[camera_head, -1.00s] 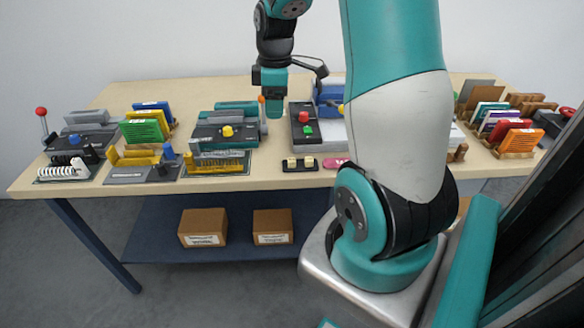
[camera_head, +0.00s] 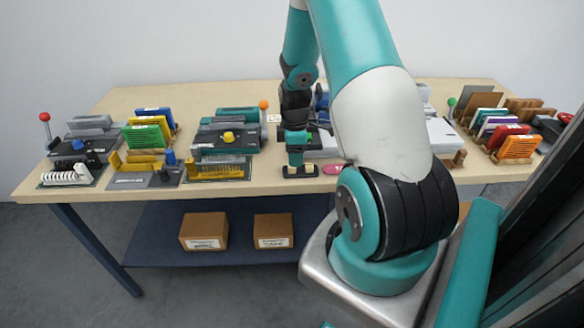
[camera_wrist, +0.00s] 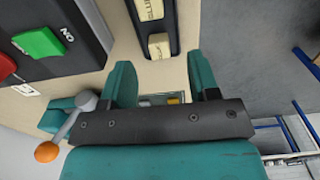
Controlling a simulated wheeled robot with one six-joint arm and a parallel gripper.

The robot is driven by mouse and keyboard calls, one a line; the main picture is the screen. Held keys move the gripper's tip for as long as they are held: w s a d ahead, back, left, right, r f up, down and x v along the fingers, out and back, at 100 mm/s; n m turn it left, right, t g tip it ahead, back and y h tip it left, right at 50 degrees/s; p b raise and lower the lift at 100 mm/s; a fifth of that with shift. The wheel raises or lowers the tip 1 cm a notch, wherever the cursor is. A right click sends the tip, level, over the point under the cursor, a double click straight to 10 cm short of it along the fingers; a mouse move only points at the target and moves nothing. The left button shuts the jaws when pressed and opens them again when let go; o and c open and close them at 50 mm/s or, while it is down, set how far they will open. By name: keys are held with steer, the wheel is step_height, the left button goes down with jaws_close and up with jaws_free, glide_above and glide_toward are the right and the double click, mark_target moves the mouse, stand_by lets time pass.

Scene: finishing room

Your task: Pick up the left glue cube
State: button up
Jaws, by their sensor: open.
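A black tray (camera_wrist: 140,33) holds two cream glue cubes in a row. The left glue cube (camera_wrist: 160,46) is the lower one in the wrist view, and the right cube (camera_wrist: 149,9), with lettering on it, lies above it. My gripper (camera_wrist: 162,72) is open and empty, its teal fingers apart on either side of the left cube's line, with the cube just past the tips in the picture. Contact cannot be told.
The control box with a green button (camera_wrist: 38,42) lies close to the tray. A lever with an orange knob (camera_wrist: 46,152) stands near one finger. A pink item (camera_head: 332,169) lies right of the tray. Fixtures (camera_head: 220,172) stand to the left on the table (camera_head: 240,198).

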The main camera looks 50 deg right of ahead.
mark_target(292, 169)
steer(key=shift+w+f+p, duration=0.2)
steer(key=shift+f+p, duration=0.3)
steer(key=shift+f, duration=1.75)
steer(key=c, duration=1)
